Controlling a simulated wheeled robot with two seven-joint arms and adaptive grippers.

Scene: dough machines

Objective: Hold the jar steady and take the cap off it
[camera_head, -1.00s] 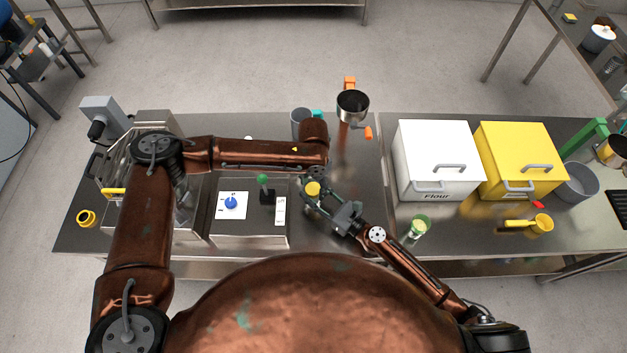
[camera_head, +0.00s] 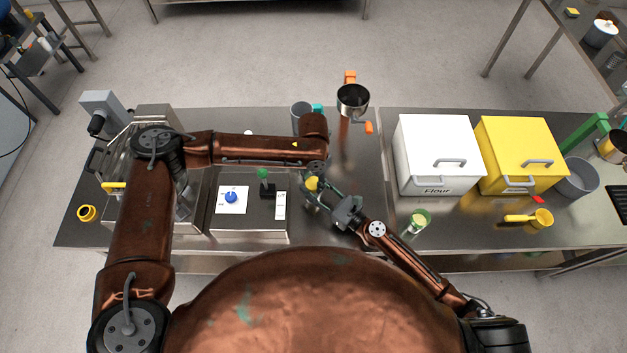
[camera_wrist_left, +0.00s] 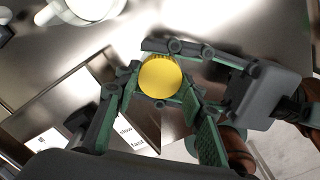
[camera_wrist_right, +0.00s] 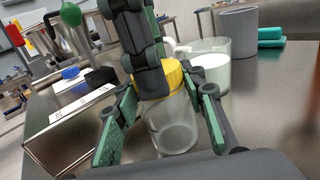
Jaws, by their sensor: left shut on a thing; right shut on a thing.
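The jar (camera_wrist_right: 174,128) is clear glass and stands upright on the steel counter in the right wrist view. Its yellow cap (camera_wrist_left: 160,77) sits on top and shows round from above in the left wrist view. The cap is partly visible in the head view (camera_head: 311,184). My left gripper (camera_wrist_left: 158,88) comes down from above, shut on the cap; one of its fingers covers part of the cap in the right wrist view. My right gripper (camera_wrist_right: 168,112) reaches in low from the side, shut on the jar, with a finger on either side of the glass.
A green-rimmed glass (camera_head: 416,224), white flour bin (camera_head: 437,150) and yellow bin (camera_head: 520,150) stand to the right.

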